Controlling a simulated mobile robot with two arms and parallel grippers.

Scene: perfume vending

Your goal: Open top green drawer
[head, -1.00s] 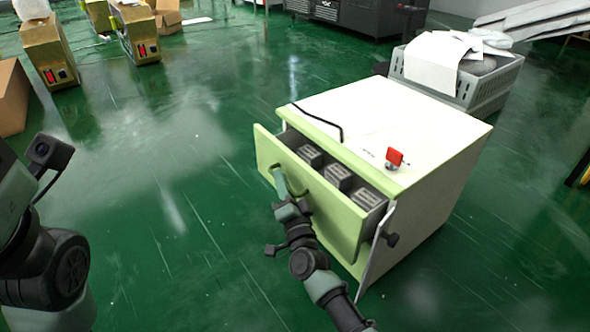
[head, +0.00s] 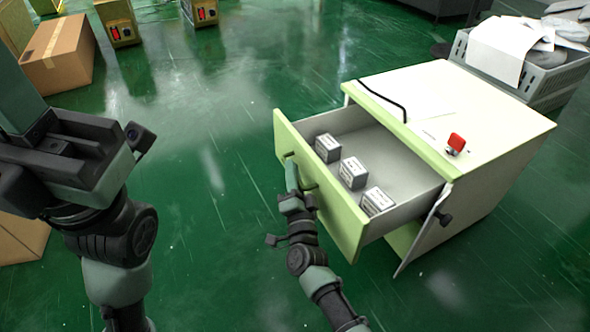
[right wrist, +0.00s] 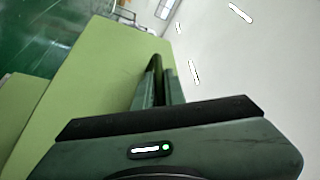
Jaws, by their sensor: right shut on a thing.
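The top green drawer (head: 330,200) of the white cabinet (head: 490,110) is pulled well out in the head view. Its inside shows several small grey boxes (head: 352,172). My right gripper (head: 291,172) is shut on the drawer's handle at the front panel, with the handle mostly hidden by the fingers. In the right wrist view the fingers (right wrist: 163,85) reach up beside the green front (right wrist: 85,95). My left gripper (head: 65,150) is at the left of the head view, away from the cabinet; its jaw opening is unclear.
A red object (head: 455,144) and a black cable (head: 385,99) lie on the cabinet top. A grey crate (head: 520,70) with papers stands behind. Cardboard boxes (head: 58,55) stand at the far left. The green floor left of the drawer is clear.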

